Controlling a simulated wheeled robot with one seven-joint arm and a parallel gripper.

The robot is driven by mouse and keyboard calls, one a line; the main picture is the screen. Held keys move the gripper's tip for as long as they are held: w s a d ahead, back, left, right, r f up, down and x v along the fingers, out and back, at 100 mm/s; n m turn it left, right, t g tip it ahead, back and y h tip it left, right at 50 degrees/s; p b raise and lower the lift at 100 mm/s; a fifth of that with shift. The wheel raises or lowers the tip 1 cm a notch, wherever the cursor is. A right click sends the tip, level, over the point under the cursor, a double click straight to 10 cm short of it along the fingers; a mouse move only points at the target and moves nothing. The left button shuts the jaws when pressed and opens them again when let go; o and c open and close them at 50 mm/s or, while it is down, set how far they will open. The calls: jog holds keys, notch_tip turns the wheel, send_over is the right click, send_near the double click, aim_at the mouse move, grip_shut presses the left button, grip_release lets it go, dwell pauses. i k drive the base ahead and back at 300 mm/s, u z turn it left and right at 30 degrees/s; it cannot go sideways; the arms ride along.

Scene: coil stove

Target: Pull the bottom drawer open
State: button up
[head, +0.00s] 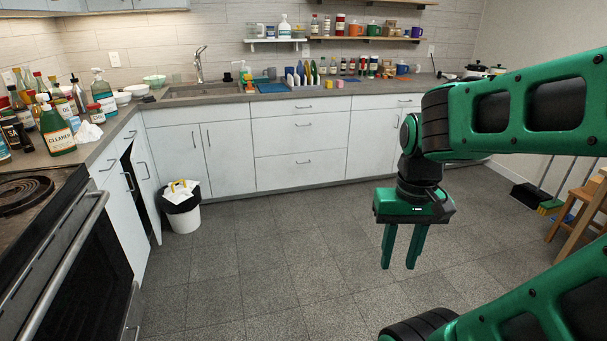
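My gripper (400,267) hangs over the open floor right of the middle, fingers down and apart, with nothing between them. A white stack of three drawers stands under the far counter. Its bottom drawer (290,177) looks shut, with a thin dark handle (303,162) near its upper edge. My gripper is nearer to me than this drawer, to its right, and touches nothing. The coil stove's lower front panel (129,325) shows at the lower left, cut off by the picture edge; I cannot tell whether it is a drawer.
A white bin (185,216) with a black liner stands on the floor at left. A cabinet door (145,180) by it stands ajar. The oven (75,265) fills the lower left. A wooden stool (582,208) and brooms stand at right. The middle floor (260,260) is clear.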

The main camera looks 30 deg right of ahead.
aim_at(272, 173)
jog(key=z, duration=0.15)
jog(key=i, duration=0.3)
jog(key=z, duration=0.95)
jog(key=i, duration=0.95)
jog(key=z, duration=0.6)
jog(key=i, duration=1.35)
jog(key=u, duration=0.85)
jog(key=i, duration=0.85)
jog(key=u, duration=0.9)
jog(key=i, duration=0.65)
